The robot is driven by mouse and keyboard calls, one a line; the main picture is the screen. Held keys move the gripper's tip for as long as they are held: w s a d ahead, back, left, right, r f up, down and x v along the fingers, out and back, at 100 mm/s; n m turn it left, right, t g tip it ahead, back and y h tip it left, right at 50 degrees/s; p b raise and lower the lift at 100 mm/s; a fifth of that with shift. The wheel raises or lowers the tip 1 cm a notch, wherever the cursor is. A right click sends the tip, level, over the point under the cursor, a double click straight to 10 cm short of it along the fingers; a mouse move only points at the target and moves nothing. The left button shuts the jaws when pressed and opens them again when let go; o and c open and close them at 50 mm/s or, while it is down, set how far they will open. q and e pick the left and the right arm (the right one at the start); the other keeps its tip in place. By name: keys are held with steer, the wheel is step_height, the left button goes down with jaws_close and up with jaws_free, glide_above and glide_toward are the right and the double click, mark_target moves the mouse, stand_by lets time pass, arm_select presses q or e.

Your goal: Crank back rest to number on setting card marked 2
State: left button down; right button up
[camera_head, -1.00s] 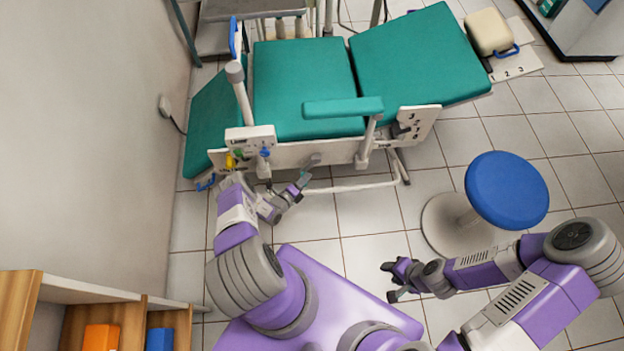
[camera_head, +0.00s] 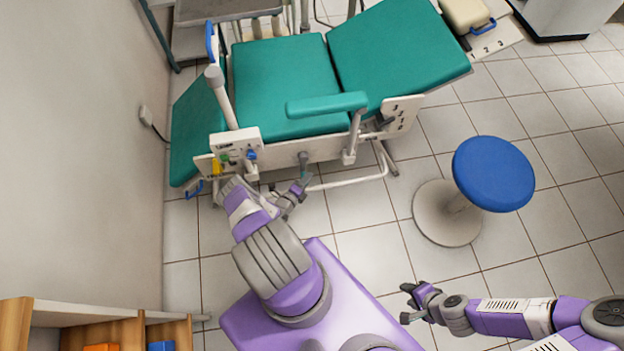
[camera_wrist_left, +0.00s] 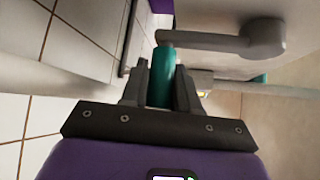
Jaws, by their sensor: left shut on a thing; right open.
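The green dental chair has a tilted back rest (camera_head: 395,55) on the right. A grey crank (camera_head: 303,158) sits on the chair's front side rail, and its arm also shows in the left wrist view (camera_wrist_left: 215,42). My left gripper (camera_head: 297,190) is shut on the crank's teal handle (camera_wrist_left: 161,85), which stands between the two fingers. A white plate with numbers (camera_head: 404,110) is fixed at the chair's side below the back rest. A white card reading 1 2 3 (camera_head: 492,42) lies at the upper right. My right gripper (camera_head: 408,302) is open and empty over the floor.
A control panel (camera_head: 236,138) with coloured knobs is left of the crank. An armrest (camera_head: 327,105) overhangs the side rail. A blue stool (camera_head: 493,173) stands to the right. A wooden shelf (camera_head: 75,338) is at the lower left. The tiled floor between is clear.

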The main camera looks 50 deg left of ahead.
arm_select(q)
steer(key=shift+w+d, duration=0.15)
steer(key=shift+w, duration=0.05)
steer(key=c, duration=0.9)
jaws_free()
steer(key=shift+c, duration=0.2)
steer(key=shift+s, duration=0.1)
steer(key=shift+s+r, duration=0.15)
steer(key=shift+s, duration=0.2)
steer(key=p+v, duration=0.2)
steer(key=v, duration=0.4)
steer(key=shift+s+d, duration=0.2)
steer(key=shift+s, duration=0.15)
